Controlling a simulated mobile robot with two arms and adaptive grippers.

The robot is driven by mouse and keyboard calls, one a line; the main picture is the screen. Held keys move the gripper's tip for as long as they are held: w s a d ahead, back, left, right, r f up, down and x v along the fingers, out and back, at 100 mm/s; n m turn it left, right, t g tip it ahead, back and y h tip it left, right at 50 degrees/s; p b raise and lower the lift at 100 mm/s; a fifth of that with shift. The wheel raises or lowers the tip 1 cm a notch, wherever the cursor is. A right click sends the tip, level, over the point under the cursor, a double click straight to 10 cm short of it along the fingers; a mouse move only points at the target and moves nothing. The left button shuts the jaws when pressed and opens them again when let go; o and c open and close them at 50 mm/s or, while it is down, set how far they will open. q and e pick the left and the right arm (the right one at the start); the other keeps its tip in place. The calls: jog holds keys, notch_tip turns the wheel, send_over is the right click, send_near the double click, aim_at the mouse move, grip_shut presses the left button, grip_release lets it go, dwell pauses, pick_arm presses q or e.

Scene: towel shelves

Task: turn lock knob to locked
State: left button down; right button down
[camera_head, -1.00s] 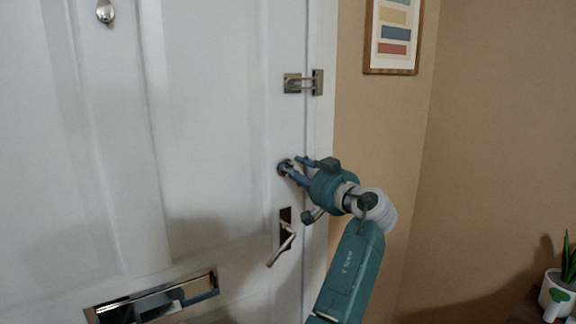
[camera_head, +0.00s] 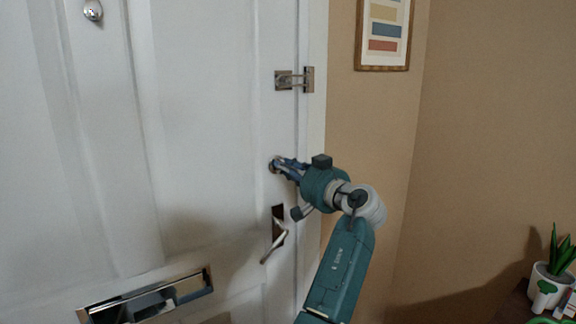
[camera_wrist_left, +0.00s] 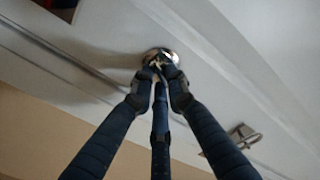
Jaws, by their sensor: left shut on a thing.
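The round metal lock knob (camera_head: 274,164) sits on the white door (camera_head: 200,130) near its right edge, above the lever handle (camera_head: 277,238). My left gripper (camera_head: 284,167) reaches it from the right, its fingertips closed at the knob. In the left wrist view, the fingers (camera_wrist_left: 160,76) converge on the knob, and its shiny round base (camera_wrist_left: 161,55) shows just beyond the tips. The fingers hide the grip part of the knob, so I cannot tell its turn angle. My right gripper is not in view.
A metal latch (camera_head: 294,79) is on the door edge above the knob. A letter slot (camera_head: 147,296) is lower left. A framed picture (camera_head: 384,34) hangs on the tan wall. A potted plant (camera_head: 551,278) stands at the lower right.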

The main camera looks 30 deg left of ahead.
pick_arm(q)
jog(key=m+p, duration=0.1)
jog(key=m, duration=0.2)
jog(key=shift+a+f, duration=0.1)
jog(key=shift+f, duration=0.05)
dwell(1.1)
jog(key=c, duration=1.7)
grip_release()
jog(key=v, duration=1.2)
jog(key=shift+s+a+r, duration=0.1)
jog(key=shift+s+r, duration=0.1)
jog(key=shift+s, duration=0.1)
